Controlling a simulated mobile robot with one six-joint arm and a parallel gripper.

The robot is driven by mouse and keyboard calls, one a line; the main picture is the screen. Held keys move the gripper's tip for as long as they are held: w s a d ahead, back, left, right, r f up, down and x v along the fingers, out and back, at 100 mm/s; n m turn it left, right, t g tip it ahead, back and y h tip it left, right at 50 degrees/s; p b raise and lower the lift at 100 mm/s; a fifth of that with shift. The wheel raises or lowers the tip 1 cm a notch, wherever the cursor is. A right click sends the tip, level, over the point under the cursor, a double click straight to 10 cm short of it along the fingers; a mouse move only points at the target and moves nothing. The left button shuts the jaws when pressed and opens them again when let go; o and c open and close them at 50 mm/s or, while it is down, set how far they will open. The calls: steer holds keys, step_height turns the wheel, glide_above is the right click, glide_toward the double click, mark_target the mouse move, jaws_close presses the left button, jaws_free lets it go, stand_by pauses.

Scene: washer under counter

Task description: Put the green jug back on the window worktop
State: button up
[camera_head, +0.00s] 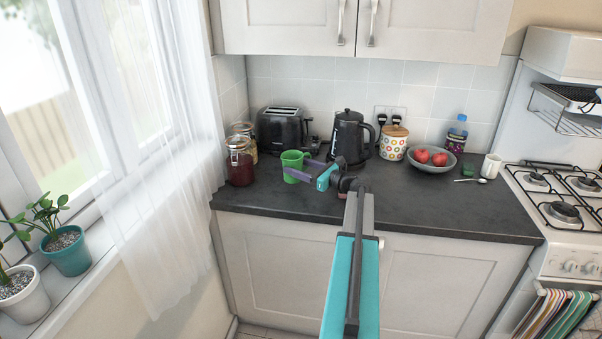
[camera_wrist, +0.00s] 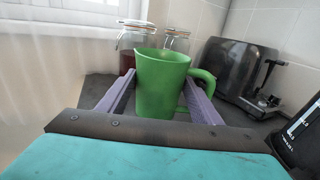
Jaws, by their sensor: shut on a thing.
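The green jug (camera_head: 292,163) is upright at the left end of the dark worktop (camera_head: 420,215) in the head view. In the wrist view the jug (camera_wrist: 160,85) stands between the two purple fingers, its handle to the right. My gripper (camera_head: 296,168) reaches in from the right and is shut on the jug. The jug's base is at or very near the worktop surface; I cannot tell whether it touches. The window (camera_head: 60,90) is to the left, behind a sheer white curtain (camera_head: 165,170).
Two glass jars (camera_head: 240,165) stand just left of the jug. A black toaster (camera_head: 281,130) is behind it, and a black kettle (camera_head: 350,138) is to the right. A fruit bowl (camera_head: 431,162) and the hob (camera_head: 560,195) lie further right. The worktop's front middle is clear.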

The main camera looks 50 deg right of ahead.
steer(key=shift+f, duration=0.1)
steer(key=shift+f+p, duration=0.8)
steer(key=shift+f, duration=0.85)
steer(key=shift+f+b, duration=0.3)
steer(key=shift+b, duration=0.15)
steer(key=o, duration=1.3)
steer(key=shift+s, duration=0.1)
steer(key=shift+r+p, duration=0.3)
steer(key=shift+p, duration=0.1)
